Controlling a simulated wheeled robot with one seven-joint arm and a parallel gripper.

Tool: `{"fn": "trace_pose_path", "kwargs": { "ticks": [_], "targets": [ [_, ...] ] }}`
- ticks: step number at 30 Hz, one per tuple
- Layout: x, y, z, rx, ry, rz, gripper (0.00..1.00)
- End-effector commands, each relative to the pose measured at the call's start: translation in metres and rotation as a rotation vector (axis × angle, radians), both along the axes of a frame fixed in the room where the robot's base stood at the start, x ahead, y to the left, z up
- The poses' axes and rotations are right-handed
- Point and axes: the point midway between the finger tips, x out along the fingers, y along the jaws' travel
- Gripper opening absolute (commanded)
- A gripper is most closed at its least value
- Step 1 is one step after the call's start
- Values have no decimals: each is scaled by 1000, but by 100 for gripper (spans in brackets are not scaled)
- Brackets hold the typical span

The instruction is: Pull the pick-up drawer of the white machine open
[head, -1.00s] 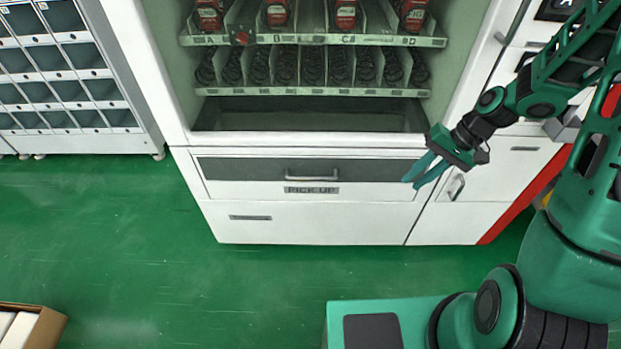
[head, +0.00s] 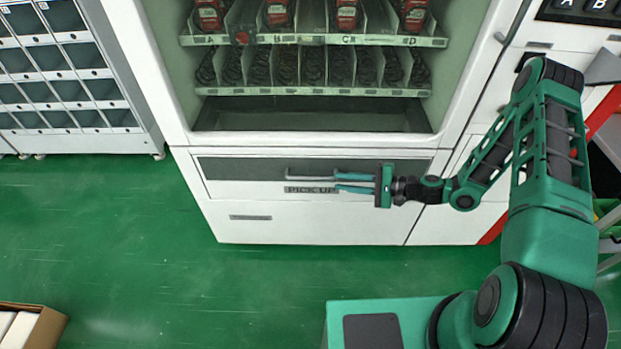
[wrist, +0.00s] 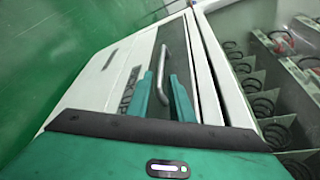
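The pick-up drawer (head: 235,187) is in the lower front of the white machine (head: 160,70) and looks shut, flush with the front around it. Its grey bar handle (head: 308,177) runs level above the PICK UP label. In the head view my gripper (head: 338,182) reaches in from the right, its fingertips near the handle's right end. In the wrist view the fingers (wrist: 162,88) are apart, and the handle (wrist: 161,68) shows in line with the gap between them. I cannot tell whether the fingers touch it. They hide part of the handle and drawer front.
Shelves with red items (head: 277,14) and coils are above the drawer. A grey rack (head: 75,75) stands at the left. An open carton (head: 48,325) lies on the floor at lower left. The green floor (head: 200,280) before the machine is clear.

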Motion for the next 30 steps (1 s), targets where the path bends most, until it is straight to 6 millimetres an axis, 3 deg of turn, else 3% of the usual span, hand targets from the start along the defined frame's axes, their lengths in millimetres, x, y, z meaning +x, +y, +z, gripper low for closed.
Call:
{"fn": "trace_pose_path", "kwargs": {
  "ticks": [8, 21, 30],
  "targets": [
    [7, 16, -5, 23, 6, -16, 20],
    [31, 82, -21, 20, 6, -16, 20],
    [38, 100, -25, 20, 7, -18, 20]
  ]
}}
